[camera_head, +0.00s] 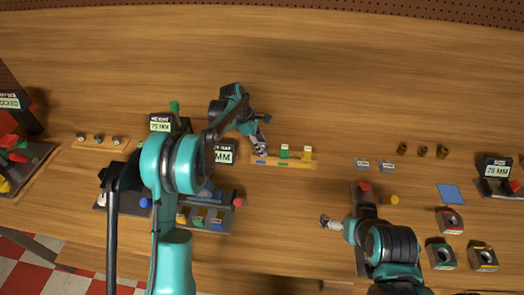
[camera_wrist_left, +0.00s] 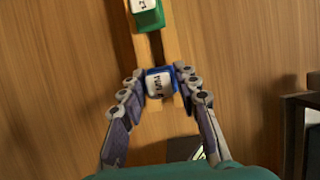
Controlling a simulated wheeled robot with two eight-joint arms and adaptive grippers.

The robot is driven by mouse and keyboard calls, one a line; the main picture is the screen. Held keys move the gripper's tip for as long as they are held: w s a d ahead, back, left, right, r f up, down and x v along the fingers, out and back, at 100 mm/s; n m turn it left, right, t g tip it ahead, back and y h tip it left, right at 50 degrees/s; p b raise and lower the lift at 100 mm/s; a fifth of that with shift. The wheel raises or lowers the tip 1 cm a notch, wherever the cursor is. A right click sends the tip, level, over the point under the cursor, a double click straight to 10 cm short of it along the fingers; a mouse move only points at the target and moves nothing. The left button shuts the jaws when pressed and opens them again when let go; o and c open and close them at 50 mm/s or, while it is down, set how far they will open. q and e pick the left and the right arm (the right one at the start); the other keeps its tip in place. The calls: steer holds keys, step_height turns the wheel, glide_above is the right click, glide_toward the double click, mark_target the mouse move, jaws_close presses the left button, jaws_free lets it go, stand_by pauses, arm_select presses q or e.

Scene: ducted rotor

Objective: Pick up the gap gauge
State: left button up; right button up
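A light wooden rack (camera_head: 296,164) on the bench holds a green gauge block (camera_head: 284,152) and a yellow one (camera_head: 307,153), both with white tops. My left gripper (camera_head: 262,147) reaches down over the rack's left end. In the left wrist view its fingers lie on both sides of a blue block with a white lettered top (camera_wrist_left: 160,83), seemingly against it. I cannot tell whether this block is clear of the rack. The green block (camera_wrist_left: 147,14) stands farther along the rack. My right gripper (camera_head: 331,222) is low over the bench at the right, its fingers too small to judge.
A dark tray (camera_head: 228,212) with coloured parts lies left of centre, partly behind my left arm. A blue square (camera_head: 451,194), several block-shaped parts (camera_head: 440,256) and a display stand (camera_head: 494,170) are at the right. The bench behind the rack is clear.

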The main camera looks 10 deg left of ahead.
arm_select(q)
jaws_close()
